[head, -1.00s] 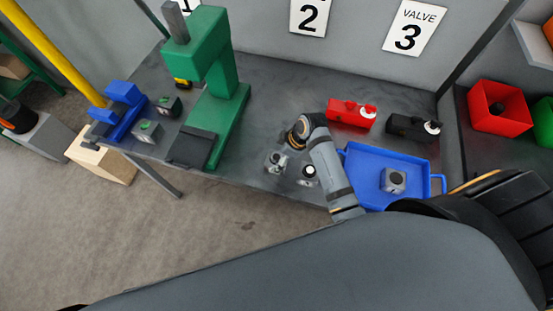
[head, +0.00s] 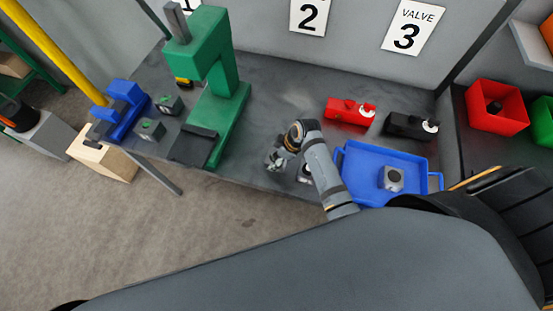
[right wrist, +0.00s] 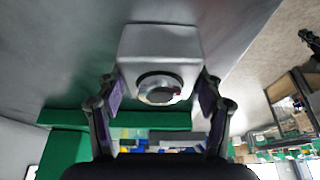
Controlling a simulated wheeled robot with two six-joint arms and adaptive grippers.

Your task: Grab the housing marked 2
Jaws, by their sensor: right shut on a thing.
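My right gripper (head: 278,156) is at the left one of two grey housings near the bench's front edge. In the right wrist view my right gripper (right wrist: 159,92) has its two fingers on either side of a light grey block housing (right wrist: 160,48), shut on it. Its face has a round dark-rimmed bore with a little red inside. No number can be read on it. A second housing (head: 304,174) stands just to the right, partly hidden by my right arm. Another grey housing (head: 391,178) with a dark round top sits in the blue tray (head: 361,188). My left gripper is not in view.
Red (head: 350,112) and black (head: 410,127) units stand behind the tray. Bare bench lies between press and gripper.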

